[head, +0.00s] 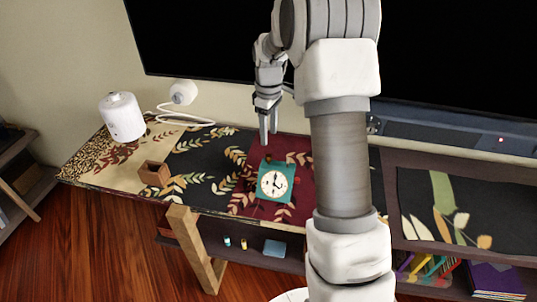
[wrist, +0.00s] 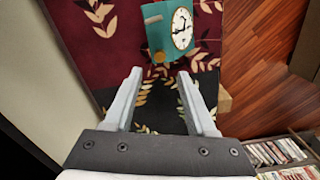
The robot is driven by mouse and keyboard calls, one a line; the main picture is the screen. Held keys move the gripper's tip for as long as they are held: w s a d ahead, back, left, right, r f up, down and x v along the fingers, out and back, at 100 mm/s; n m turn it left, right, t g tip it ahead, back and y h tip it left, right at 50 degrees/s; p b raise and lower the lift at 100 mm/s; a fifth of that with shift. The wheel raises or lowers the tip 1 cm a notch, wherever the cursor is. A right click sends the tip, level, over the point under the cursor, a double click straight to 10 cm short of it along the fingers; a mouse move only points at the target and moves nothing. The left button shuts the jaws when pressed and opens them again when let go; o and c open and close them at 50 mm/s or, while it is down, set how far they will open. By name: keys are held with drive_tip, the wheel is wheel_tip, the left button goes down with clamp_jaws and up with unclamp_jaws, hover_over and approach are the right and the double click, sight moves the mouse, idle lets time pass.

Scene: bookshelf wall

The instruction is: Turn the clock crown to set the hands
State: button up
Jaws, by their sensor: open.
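A teal clock (head: 262,181) with a round white face and dark hands stands on the dark red part of the patterned table top. It also shows in the wrist view (wrist: 158,38), ahead of the fingertips. A small brass-coloured knob (wrist: 158,57), which looks like the crown, sits on the clock's near side in the wrist view. My gripper (head: 267,134) points down above and behind the clock. In the wrist view my gripper (wrist: 162,82) is open and empty, with the knob just beyond the gap between its fingers. I see no contact with the clock.
A small brown open box (head: 153,174) stands on the table left of the clock. A white cylinder (head: 122,117) and a small white device (head: 183,92) with a cable are at the back left. A large black screen (head: 200,40) rises behind the table.

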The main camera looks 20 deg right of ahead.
sight(269, 155)
wheel_tip(269, 155, down, 8)
drive_tip(key=shift+f+b, duration=0.1)
drive_tip(key=shift+b, duration=0.5)
clamp_jaws()
